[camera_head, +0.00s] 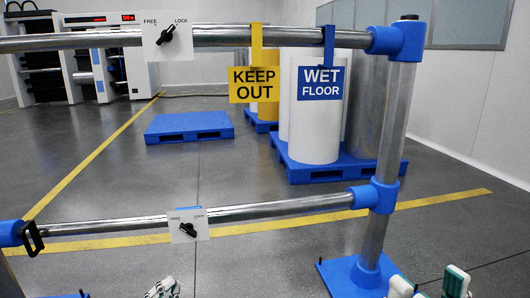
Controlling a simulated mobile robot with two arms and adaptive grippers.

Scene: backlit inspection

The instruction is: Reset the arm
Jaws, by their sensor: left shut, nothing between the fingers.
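My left gripper (163,288) shows at the bottom edge, left of centre, with its white and green fingertips close together. It is shut and empty, below the lower rail. My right gripper (428,284) shows at the bottom right, with two white and green fingers spread apart and nothing visible between them. It is beside the blue foot of the barrier post. Most of both grippers and their arms is cut off by the frame's lower edge.
A metal barrier with an upper rail (265,37), a lower rail (285,208) and a post (395,125) on a blue foot (343,275) stands in front. Signs and FREE/LOCK knobs hang on it. Blue pallets (189,127) and drums (312,135) stand behind.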

